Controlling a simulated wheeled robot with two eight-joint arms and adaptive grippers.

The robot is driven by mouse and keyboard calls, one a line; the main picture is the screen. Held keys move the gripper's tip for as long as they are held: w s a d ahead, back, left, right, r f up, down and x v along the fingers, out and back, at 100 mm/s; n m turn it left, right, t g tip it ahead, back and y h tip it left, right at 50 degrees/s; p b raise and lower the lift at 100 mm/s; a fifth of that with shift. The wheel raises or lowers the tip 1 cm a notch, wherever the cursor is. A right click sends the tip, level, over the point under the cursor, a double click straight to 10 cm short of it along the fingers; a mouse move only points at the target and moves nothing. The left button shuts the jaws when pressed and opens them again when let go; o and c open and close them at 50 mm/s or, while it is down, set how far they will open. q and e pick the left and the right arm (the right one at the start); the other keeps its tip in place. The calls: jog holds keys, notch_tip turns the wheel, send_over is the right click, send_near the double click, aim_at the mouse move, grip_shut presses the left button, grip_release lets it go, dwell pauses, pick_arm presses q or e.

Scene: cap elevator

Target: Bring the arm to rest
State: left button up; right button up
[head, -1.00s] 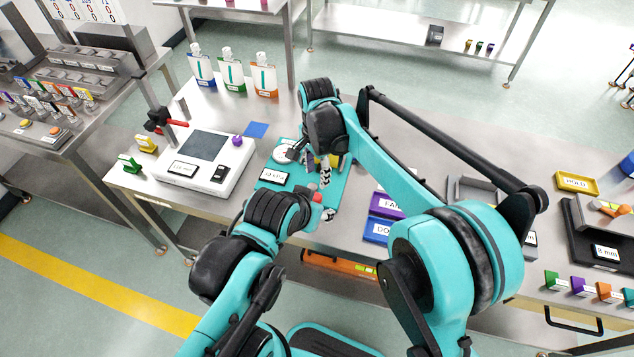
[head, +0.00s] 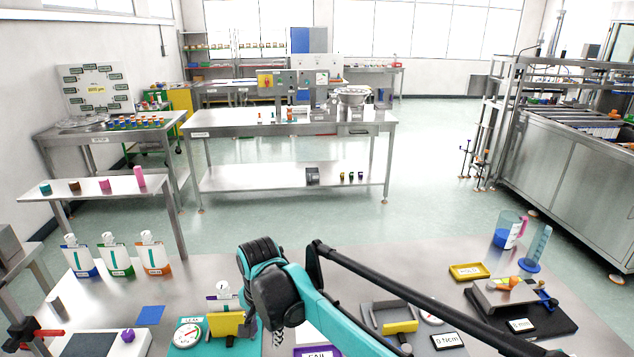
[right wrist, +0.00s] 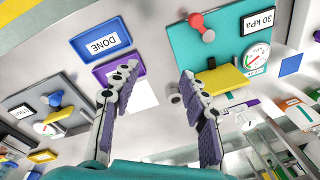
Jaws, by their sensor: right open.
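My right arm reaches in from the lower right in the head view, its black and teal wrist (head: 265,285) over the bench beside the teal test board (head: 178,350). In the right wrist view my right gripper (right wrist: 160,82) has its two purple-padded fingers spread, with nothing between them. Beyond the fingers are the purple tray (right wrist: 104,76), the blue DONE tray (right wrist: 78,46) and the teal board (right wrist: 200,58) with a yellow block (right wrist: 222,80), a red knob (right wrist: 196,20) and a round gauge (right wrist: 256,56). My left gripper is in neither view now.
Three labelled pouches (head: 115,255) stand at the bench's left back. A yellow HOLD tray (head: 468,271), a black fixture (head: 540,318), a jug (head: 508,230) and a cylinder (head: 537,247) are on the right. Bare bench lies behind my wrist.

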jog(key=s+d+r+n+t, duration=0.1)
jog(key=s+d+r, duration=0.15)
jog(key=d, duration=0.75)
jog(key=s+d+f+n+t, duration=0.1)
jog(key=s+d+n+t, duration=0.1)
jog(key=s+d, duration=0.4)
jog(key=s+d+f+n+t, duration=0.2)
jog(key=s+d, duration=0.4)
jog(key=d, duration=0.9)
jog(key=shift+f+t+h, duration=0.3)
jog(key=shift+t+h, duration=0.1)
jog(key=shift+t, duration=0.1)
